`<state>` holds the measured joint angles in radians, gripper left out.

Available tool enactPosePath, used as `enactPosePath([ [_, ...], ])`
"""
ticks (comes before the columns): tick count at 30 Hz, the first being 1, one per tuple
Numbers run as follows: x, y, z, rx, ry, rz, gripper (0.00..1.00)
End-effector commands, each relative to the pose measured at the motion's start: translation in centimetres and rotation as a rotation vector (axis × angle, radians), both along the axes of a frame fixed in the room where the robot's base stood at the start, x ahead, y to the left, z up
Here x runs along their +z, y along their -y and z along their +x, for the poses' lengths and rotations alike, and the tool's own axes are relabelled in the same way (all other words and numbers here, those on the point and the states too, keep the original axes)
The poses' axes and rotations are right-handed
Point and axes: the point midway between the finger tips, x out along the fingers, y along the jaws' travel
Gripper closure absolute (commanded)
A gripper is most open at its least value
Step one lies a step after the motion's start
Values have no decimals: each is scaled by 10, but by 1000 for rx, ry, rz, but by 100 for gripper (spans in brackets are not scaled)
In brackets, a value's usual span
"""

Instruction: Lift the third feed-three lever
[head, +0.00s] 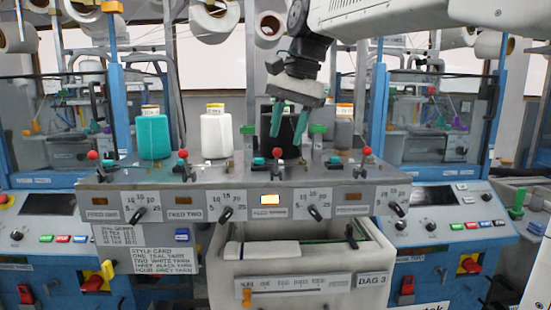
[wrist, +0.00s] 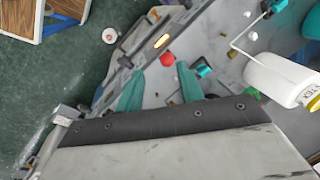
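The third feed lever has a red ball knob (head: 277,152) and stands behind the panel with the lit yellow window (head: 270,199). My gripper (head: 290,136) points down just above it, its two teal fingers apart and empty. In the wrist view, the red knob (wrist: 167,59) shows between and just beyond the fingertips of my gripper (wrist: 160,68). I cannot tell the exact gap between fingers and knob. The lever's stem is mostly hidden. The label under the lit window is too small to read surely.
Other red-knobbed levers stand left (head: 183,153) and right (head: 367,151). Black knobs (head: 314,212) line the panel front.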

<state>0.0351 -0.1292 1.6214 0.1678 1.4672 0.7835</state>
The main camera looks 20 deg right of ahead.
Motion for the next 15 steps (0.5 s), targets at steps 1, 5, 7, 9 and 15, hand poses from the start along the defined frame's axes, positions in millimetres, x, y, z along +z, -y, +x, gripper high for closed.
enactPosePath([
  [1, 3, 0, 7, -16, -1, 7, 62],
  [5, -3, -3, 13, -33, -5, 14, 62],
  [7, -13, -5, 15, -32, -4, 14, 62],
  [9, -25, -7, 17, -31, -4, 14, 62],
  [15, -54, -12, 22, -30, -3, 13, 62],
])
